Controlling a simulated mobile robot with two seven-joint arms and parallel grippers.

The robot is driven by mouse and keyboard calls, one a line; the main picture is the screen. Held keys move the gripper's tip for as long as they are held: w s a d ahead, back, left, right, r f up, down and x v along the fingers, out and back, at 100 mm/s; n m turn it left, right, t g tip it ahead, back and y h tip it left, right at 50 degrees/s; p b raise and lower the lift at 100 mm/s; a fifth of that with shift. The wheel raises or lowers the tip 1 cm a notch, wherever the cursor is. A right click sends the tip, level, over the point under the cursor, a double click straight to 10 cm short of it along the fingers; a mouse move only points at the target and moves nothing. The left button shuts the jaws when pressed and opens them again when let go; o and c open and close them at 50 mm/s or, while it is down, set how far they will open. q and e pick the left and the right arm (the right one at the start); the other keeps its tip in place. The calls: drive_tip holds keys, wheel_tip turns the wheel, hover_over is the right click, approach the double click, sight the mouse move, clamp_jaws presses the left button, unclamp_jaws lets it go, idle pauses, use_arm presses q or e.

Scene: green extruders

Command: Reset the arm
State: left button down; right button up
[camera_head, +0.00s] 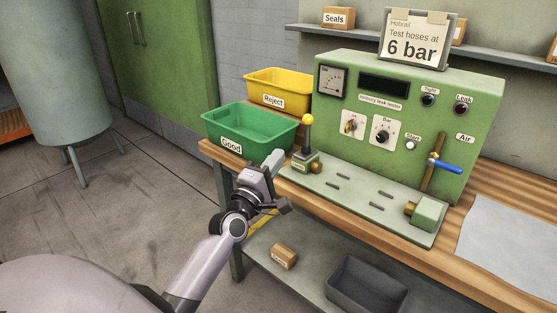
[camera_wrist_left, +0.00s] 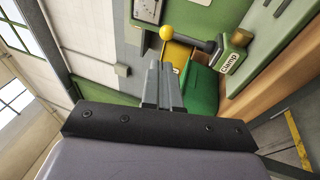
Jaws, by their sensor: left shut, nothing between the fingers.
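My left gripper (camera_head: 276,160) is shut and empty, in front of the workbench by the right end of the green Good bin (camera_head: 222,125). In the left wrist view its closed fingers (camera_wrist_left: 162,85) point toward the bins. The yellow-knobbed clamp lever (camera_head: 307,135) stands just right of the fingertips in the head view; its yellow knob also shows in the left wrist view (camera_wrist_left: 166,33). I cannot tell whether the fingers touch anything. My right gripper is not in view.
The green leak tester (camera_head: 405,130) fills the bench's middle, with a blue-handled valve (camera_head: 445,165) at its right. The yellow Reject bin (camera_head: 290,82) stands behind the Good bin. A lower shelf holds a small box (camera_head: 284,256) and a grey crate (camera_head: 340,270). Open floor lies left.

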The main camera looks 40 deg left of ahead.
use_arm(q)
drive_tip(key=shift+s, duration=0.2)
drive_tip(key=s+d+f+m+g+h, duration=0.2)
drive_tip(key=s+d+f+m+g, duration=0.1)
drive_tip(key=s+d+f+m, duration=0.4)
drive_tip(key=s+d+f+m+g+h, duration=0.2)
drive_tip(key=f+m, duration=0.3)
drive_tip(key=f, duration=0.4)
drive_tip(key=s+d+f+m+g, duration=0.2)
drive_tip(key=s+f+m, duration=0.3)
drive_tip(key=s, duration=0.3)
drive_tip(key=s+d+f+m+g, duration=0.3)
drive_tip(key=s+d+f+m, duration=0.2)
drive_tip(key=s, duration=0.3)
drive_tip(key=shift+d+f+h, duration=0.15)
drive_tip(key=shift+f+h, duration=0.25)
drive_tip(key=shift+f, duration=0.35)
